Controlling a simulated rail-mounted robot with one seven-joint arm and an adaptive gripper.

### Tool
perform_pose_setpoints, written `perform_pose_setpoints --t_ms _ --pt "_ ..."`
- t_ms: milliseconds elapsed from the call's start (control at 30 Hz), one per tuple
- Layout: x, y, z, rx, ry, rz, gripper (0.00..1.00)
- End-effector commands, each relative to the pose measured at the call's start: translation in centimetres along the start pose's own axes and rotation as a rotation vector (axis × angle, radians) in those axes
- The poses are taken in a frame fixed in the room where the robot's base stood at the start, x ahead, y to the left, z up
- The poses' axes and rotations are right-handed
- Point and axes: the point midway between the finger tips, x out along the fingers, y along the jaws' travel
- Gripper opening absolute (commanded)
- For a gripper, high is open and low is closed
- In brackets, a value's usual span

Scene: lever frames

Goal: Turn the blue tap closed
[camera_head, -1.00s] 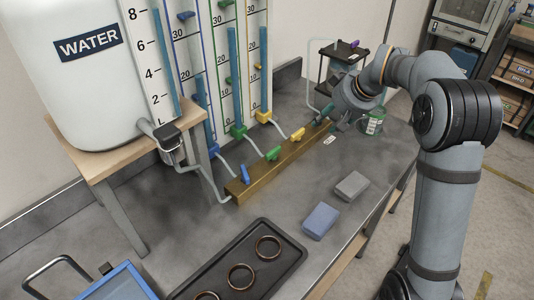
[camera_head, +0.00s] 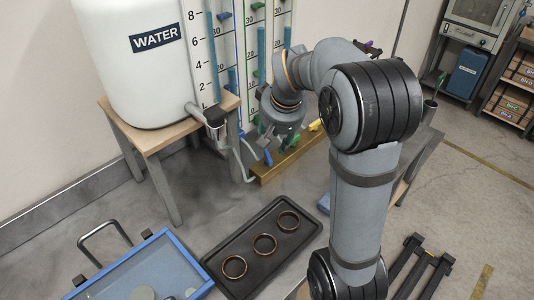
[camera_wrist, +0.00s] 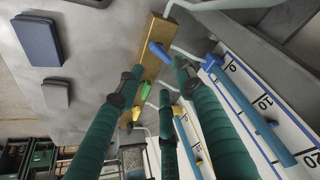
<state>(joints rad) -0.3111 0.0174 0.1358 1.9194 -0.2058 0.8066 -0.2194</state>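The blue tap (camera_head: 268,157) sits near the left end of a brass manifold bar on the bench. In the wrist view its blue handle (camera_wrist: 160,52) lies slanted across the brass bar (camera_wrist: 153,62). My gripper (camera_wrist: 158,78) has green ribbed fingers spread apart, with nothing between them. It points down at the manifold, and the blue handle shows just beyond the fingertips, seemingly apart from them. In the head view my wrist and arm hide much of the bar and most of the fingers. The green tap (camera_wrist: 149,97) and yellow tap (camera_wrist: 136,114) lie further along the bar.
The white water tank (camera_head: 135,60) stands on a wooden stand at left. Gauge tubes rise behind the bar, with hoses beside the blue tap. A black tray (camera_head: 222,250) with rings and a blue-rimmed tray (camera_head: 175,240) lie in front. Blue and grey blocks sit on the bench.

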Motion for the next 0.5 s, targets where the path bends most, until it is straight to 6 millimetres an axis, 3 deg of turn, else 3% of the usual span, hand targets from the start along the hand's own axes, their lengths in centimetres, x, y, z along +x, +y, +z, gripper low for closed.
perform_pose_setpoints --t_ms 300,500 --pt "6.0 0.0 0.2 -0.001 -0.006 -0.001 0.36" --pt "8.2 0.0 0.1 -0.001 -0.003 -0.001 0.36"
